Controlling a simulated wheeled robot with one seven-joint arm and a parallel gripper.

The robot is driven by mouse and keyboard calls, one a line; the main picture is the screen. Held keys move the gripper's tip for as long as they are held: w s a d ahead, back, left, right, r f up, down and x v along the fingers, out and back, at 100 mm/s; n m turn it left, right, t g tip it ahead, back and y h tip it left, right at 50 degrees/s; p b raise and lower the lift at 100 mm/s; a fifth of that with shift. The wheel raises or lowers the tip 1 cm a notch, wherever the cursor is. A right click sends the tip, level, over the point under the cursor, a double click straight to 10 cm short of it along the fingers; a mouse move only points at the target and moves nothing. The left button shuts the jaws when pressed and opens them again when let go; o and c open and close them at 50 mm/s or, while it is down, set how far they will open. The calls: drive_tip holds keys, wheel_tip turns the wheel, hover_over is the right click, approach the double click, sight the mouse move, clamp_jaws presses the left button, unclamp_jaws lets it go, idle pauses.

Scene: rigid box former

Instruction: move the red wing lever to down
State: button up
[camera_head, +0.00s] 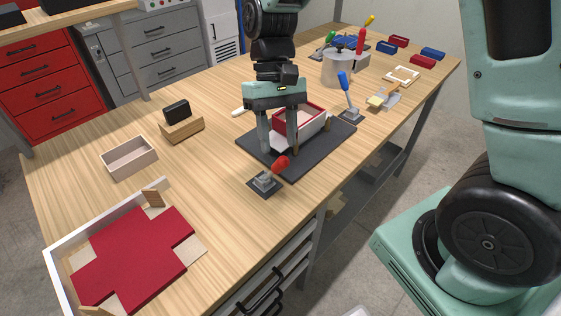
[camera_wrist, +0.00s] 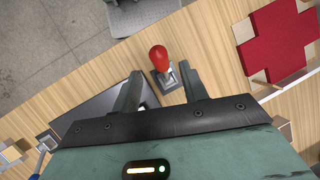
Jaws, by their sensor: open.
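The red wing lever (camera_head: 280,163) has a thick red handle on a small grey bracket and dark base plate at the table's front edge. Its handle slants up to the right from the bracket. It also shows in the wrist view (camera_wrist: 159,58), just ahead of the fingers, with the red knob pointing away from them. My gripper (camera_head: 279,151) is open and empty above the dark former plate, behind the lever. In the wrist view my two fingertips (camera_wrist: 161,77) flank the lever's bracket; I cannot tell whether they touch it.
A red-lined box (camera_head: 313,120) stands on the dark plate (camera_head: 326,150) behind my gripper. A blue lever (camera_head: 344,82) stands at its far right corner. A red cross-shaped blank (camera_head: 130,262) lies in a white-edged tray at the front left. A wooden box (camera_head: 130,160) lies left.

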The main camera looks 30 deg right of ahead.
sight(280, 164)
drive_tip(key=x, duration=0.6)
drive_tip(key=shift+f, duration=0.1)
drive_tip(key=shift+a, duration=0.1)
clamp_jaws()
